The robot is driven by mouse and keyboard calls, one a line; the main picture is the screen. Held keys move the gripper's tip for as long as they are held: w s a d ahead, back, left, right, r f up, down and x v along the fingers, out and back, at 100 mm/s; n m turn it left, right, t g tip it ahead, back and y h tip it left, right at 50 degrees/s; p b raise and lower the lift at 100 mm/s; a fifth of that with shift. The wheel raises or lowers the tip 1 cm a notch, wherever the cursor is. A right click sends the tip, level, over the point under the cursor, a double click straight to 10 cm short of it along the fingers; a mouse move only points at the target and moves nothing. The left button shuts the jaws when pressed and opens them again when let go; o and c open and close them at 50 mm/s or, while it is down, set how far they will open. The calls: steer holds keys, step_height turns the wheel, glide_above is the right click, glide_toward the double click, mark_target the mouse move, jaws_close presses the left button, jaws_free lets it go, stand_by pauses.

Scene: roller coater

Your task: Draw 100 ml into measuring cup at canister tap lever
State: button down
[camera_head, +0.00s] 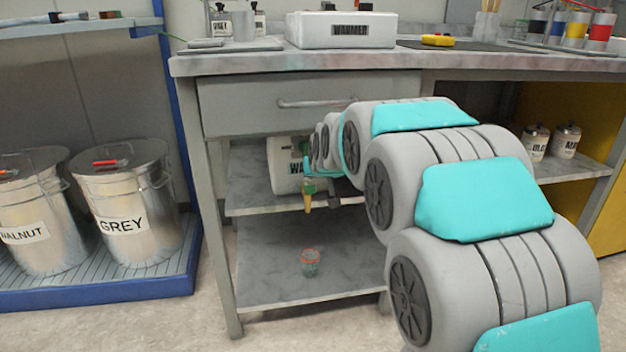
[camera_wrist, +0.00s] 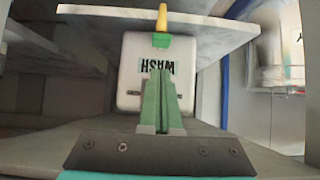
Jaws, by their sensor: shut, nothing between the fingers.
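The white canister (camera_head: 284,168) stands on the middle shelf, partly hidden by my arm. In the wrist view the canister (camera_wrist: 132,85) appears upside down with its WASH label. Its tap has a yellow spout (camera_head: 308,200) pointing down past the shelf's front edge; the spout also shows in the wrist view (camera_wrist: 162,18). A green part (camera_wrist: 162,41), possibly the lever, adjoins the spout. The clear measuring cup (camera_head: 310,262) stands upright on the bottom shelf, below the spout; its fill cannot be told. My gripper (camera_wrist: 161,72) is shut and empty, pointing toward the tap; contact cannot be told.
A closed drawer (camera_head: 310,103) sits above the canister under the worktop (camera_head: 250,66). The middle shelf (camera_head: 250,196) and bottom shelf (camera_head: 262,290) bound the space around the tap. Metal bins, including GREY (camera_head: 128,215), stand at the left. The bottom shelf around the cup is clear.

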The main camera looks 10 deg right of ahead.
steer(key=v, duration=0.6)
steer(key=shift+s+r, duration=0.25)
steer(key=shift+r, duration=0.05)
